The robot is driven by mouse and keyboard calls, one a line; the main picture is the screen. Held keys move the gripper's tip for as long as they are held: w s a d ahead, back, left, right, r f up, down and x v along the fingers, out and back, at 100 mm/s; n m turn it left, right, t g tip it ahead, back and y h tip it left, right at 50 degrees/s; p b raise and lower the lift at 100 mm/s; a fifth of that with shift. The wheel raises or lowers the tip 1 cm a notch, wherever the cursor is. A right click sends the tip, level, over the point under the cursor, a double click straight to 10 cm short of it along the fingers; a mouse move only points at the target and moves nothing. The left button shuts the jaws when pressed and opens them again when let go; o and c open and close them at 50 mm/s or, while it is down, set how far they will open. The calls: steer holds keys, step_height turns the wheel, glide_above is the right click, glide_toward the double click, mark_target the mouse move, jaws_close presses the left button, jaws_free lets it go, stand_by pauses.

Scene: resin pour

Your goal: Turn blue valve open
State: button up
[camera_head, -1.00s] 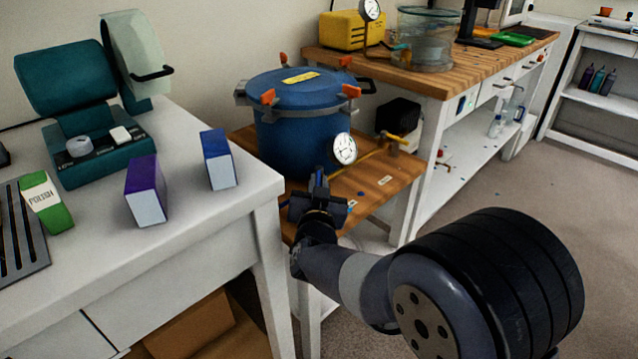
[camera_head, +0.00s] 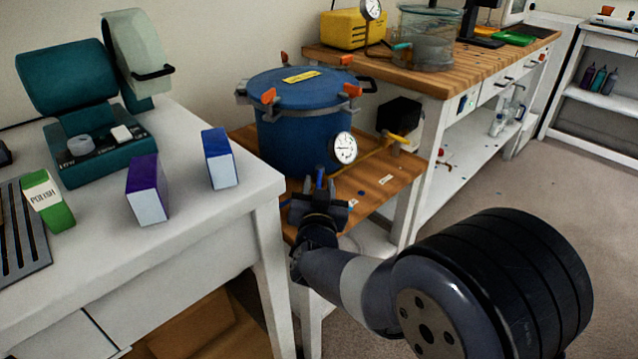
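The blue pressure pot (camera_head: 297,133) with its blue lid and orange clamps stands on a low wooden stand. A round white gauge (camera_head: 343,148) is on its front. A small blue piece that looks like the blue valve's handle (camera_head: 320,175) shows low at the pot's front, left of and below the gauge. My gripper (camera_head: 319,187) is right at this piece, with its dark fingers pointing up toward the pot. The fingers overlap the blue piece, so I cannot tell whether they grip it or stand apart around it. Most of the valve is hidden.
A yellow-handled valve (camera_head: 392,137) sits on a pipe right of the pot. The white table (camera_head: 230,234) at left holds a teal machine (camera_head: 90,145) and small boxes. A wooden bench (camera_head: 455,75) stands behind at right. The floor at right is clear.

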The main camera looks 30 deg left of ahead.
steer(key=p+v, duration=0.1)
steer(key=v, duration=0.8)
steer(key=shift+s+d, duration=0.15)
steer(key=shift+s, duration=0.2)
